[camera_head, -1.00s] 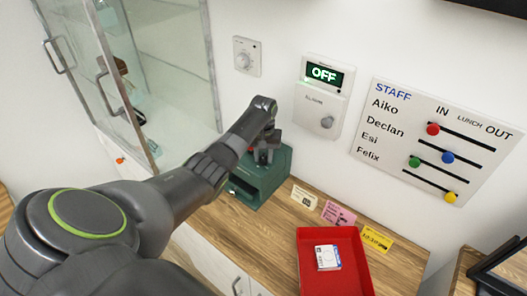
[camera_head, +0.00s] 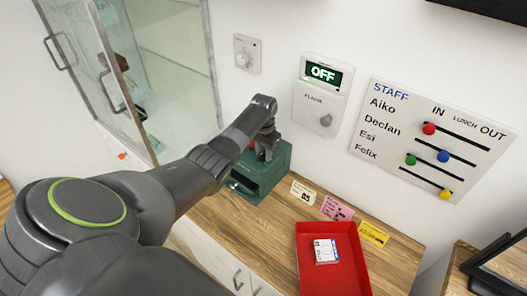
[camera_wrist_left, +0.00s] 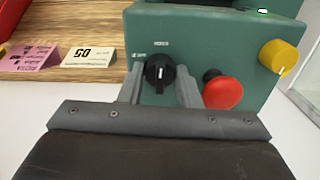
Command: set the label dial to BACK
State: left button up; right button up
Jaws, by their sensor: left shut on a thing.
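The green machine (camera_head: 273,183) stands on the wooden counter against the wall. In the wrist view its green face (camera_wrist_left: 215,42) carries a black dial (camera_wrist_left: 152,73) with a white pointer line running roughly up and down. Small lettering sits above and to the left of the dial, too small to read surely. My left gripper (camera_wrist_left: 160,80) has one finger on each side of this dial and is shut on it. In the head view my left gripper (camera_head: 265,153) is at the machine's front, and the dial is hidden there. My right gripper is not in view.
Beside the dial are a red button (camera_wrist_left: 222,92) and a yellow knob (camera_wrist_left: 279,57). Cards, among them a pink one (camera_head: 337,208), stand right of the machine. A red tray (camera_head: 308,277) holds a small white-and-blue box (camera_head: 326,251). A glass cabinet (camera_head: 165,60) stands left.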

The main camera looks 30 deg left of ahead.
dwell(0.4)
pick_arm(q)
jog(key=o, duration=1)
jog(key=shift+r, duration=0.1)
notch_tip(320, 180, up, 13)
jog(key=b, duration=0.3)
notch_tip(320, 180, up, 4)
jog(key=p, duration=0.3)
send_over(264, 152)
jog(key=shift+s+r, duration=0.15)
